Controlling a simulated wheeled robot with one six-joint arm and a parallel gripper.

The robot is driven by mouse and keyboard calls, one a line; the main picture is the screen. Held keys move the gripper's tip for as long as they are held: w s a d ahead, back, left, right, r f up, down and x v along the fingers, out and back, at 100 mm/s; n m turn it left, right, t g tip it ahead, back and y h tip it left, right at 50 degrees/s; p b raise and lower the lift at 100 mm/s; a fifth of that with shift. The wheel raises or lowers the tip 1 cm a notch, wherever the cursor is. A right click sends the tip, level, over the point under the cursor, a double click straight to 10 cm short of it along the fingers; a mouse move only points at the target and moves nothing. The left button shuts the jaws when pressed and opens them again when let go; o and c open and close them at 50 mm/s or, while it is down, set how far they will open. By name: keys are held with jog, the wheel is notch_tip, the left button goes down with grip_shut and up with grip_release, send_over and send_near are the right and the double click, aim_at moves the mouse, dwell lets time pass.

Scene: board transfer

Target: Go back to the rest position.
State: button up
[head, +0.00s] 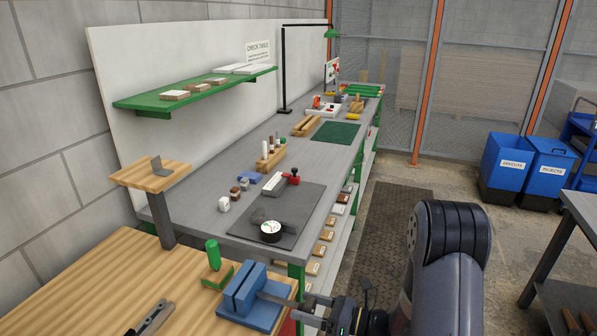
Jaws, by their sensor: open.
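My gripper (290,305) is low in the head view, in front of the blue fixture (246,289) on the wooden table. Its fingers point left and are apart. The near ends of the fingers lie close to the fixture's right side, and I cannot tell whether they touch it. I see nothing held between them. My arm reaches in from the lower right and hides part of the floor and the table edge.
A green-handled tool (213,255) stands on its block beside the fixture. A dark tool (150,317) lies at the table's front. A raised wooden stand (150,173) is behind. The grey bench (205,213) carries a dark mat and several small items. Blue bins (503,165) stand right.

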jog(key=n+b, duration=0.2)
jog(key=n, duration=0.2)
jog(key=shift+s, duration=0.1)
jog(key=shift+n, duration=0.4)
jog(key=shift+r, duration=0.1)
